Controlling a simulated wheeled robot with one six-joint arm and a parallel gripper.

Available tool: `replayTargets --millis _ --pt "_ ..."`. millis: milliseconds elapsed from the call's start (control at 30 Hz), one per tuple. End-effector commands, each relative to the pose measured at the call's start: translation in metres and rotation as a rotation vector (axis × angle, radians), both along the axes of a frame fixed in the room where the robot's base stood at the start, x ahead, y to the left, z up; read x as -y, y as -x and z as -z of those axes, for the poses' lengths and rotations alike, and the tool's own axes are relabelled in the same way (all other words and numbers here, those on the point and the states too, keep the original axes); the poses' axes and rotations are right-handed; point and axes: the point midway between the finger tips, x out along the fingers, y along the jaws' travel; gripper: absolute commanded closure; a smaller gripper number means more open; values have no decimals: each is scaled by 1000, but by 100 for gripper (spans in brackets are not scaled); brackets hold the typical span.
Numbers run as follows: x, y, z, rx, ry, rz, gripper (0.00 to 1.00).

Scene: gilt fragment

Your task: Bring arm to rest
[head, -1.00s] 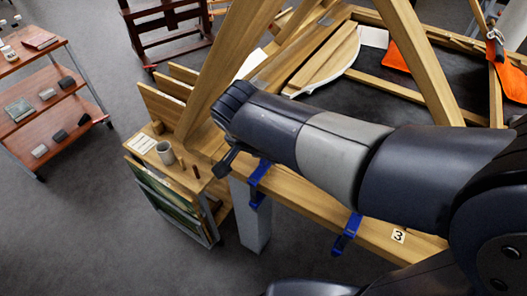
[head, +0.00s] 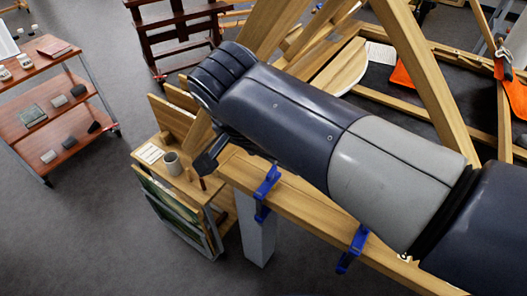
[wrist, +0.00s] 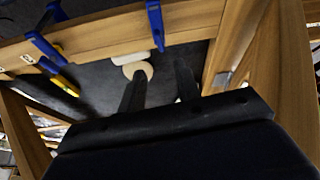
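My arm crosses the head view from the lower right, above the wooden frame's beam (head: 320,222). A dark part of my gripper shows at its far end, but its fingertips cannot be made out there. In the wrist view, the two dark fingers of my gripper (wrist: 158,84) stand apart with nothing between them. Past the fingertips lie a pale round disc (wrist: 138,71) and a whitish piece (wrist: 128,58), apart from the gripper as far as I can tell.
Blue clamps (head: 265,187) (head: 352,249) grip the beam. A grey cup (head: 172,163) stands on a small wooden cabinet at the left. A slanting timber (head: 418,70) rises behind my arm. A reddish shelf cart (head: 68,100) stands far left, with open grey floor before it.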

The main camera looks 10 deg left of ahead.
Motion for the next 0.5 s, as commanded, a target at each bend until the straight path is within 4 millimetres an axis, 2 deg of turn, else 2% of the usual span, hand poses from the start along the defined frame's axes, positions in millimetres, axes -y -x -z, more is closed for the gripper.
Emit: replayTargets --millis 267,367,500 --pt "0 -1 2 0 0 0 68" --pt "1 -3 9 0 2 1 68" --pt "4 -11 29 -2 4 2 68"
